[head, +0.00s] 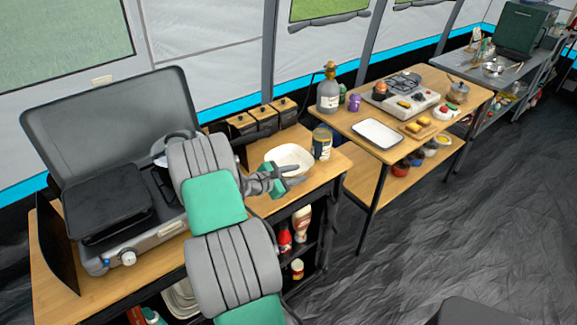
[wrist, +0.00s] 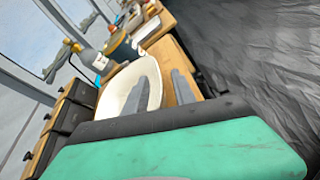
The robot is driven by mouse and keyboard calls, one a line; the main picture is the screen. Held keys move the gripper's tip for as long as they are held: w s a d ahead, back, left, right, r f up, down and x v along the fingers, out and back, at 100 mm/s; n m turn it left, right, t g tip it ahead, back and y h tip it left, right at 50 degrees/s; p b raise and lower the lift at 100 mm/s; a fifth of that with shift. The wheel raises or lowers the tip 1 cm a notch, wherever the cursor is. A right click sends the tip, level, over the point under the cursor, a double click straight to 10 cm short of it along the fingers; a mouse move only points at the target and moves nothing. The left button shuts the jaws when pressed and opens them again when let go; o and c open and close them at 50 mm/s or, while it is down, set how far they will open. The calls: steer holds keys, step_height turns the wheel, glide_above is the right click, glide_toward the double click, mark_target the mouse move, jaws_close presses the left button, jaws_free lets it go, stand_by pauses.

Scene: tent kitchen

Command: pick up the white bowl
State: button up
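The white bowl (head: 283,153) sits upright on the wooden counter (head: 323,174), near its right end. My gripper (head: 301,174) is at the bowl's near right side, with its fingers pointing right and a gap between them. In the wrist view, the bowl (wrist: 117,88) lies just beyond my gripper (wrist: 161,85). There one finger overlaps the bowl's inside and the other shows to the right of its rim, so the near rim appears between them. Whether either finger touches the bowl cannot be told. The gripper is open and empty.
A dark labelled can (head: 321,143) stands right behind the bowl. Black containers with wooden lids (head: 263,119) stand behind it to the left. An open camping stove (head: 110,205) fills the left of the counter. A second table (head: 345,122) with a white tray (head: 377,133) stands to the right.

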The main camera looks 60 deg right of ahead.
steer(key=shift+x, duration=0.95)
jaws_close()
stand_by(0.6)
